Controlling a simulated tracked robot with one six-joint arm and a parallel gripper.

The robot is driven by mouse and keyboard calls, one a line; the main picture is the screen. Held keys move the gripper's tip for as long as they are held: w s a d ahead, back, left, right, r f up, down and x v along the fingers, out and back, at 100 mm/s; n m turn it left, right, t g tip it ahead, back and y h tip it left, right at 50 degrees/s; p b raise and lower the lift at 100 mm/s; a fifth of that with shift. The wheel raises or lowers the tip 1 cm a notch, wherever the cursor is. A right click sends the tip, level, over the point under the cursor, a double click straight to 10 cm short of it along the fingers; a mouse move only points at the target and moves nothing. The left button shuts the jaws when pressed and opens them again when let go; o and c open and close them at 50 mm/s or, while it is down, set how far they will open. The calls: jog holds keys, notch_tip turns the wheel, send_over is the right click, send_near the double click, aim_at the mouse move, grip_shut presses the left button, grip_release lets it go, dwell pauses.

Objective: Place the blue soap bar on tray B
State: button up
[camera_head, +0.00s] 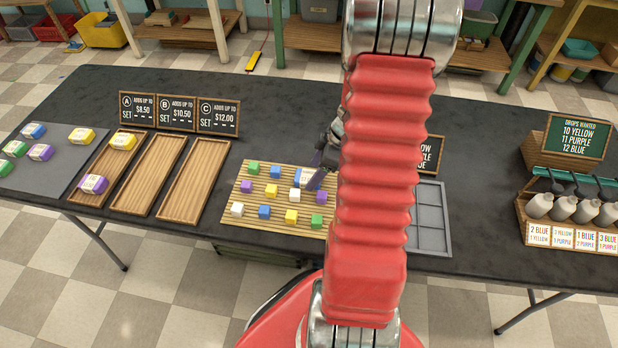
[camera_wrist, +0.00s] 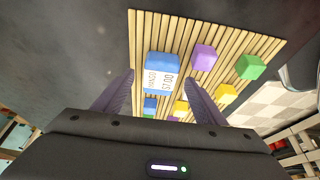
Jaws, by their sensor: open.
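A blue soap bar with a white price label (camera_wrist: 162,74) lies on the slatted bamboo mat in the wrist view, just beyond and between my fingertips. In the head view it shows partly (camera_head: 302,177), with my gripper (camera_head: 318,171) over its right side. My gripper (camera_wrist: 162,96) is open, one finger to each side of the bar's line, with nothing held. Another blue soap bar (camera_head: 33,130) lies on the grey mat at the far left. Tray B (camera_head: 149,175), the middle wooden tray, is empty. My arm hides part of the bamboo mat.
Tray A (camera_head: 108,168) holds a yellow bar (camera_head: 123,141) and a purple bar (camera_head: 94,184). Tray C (camera_head: 196,180) is empty. Price signs (camera_head: 178,112) stand behind the trays. Several coloured cubes sit on the bamboo mat (camera_head: 250,208). A grey divided tray (camera_head: 431,215) lies right of my arm.

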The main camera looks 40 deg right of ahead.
jog(key=shift+x, duration=1.15)
jog(key=shift+c, duration=0.5)
jog(key=c, duration=1.2)
jog(key=shift+r, duration=0.1)
notch_tip(320, 180, up, 10)
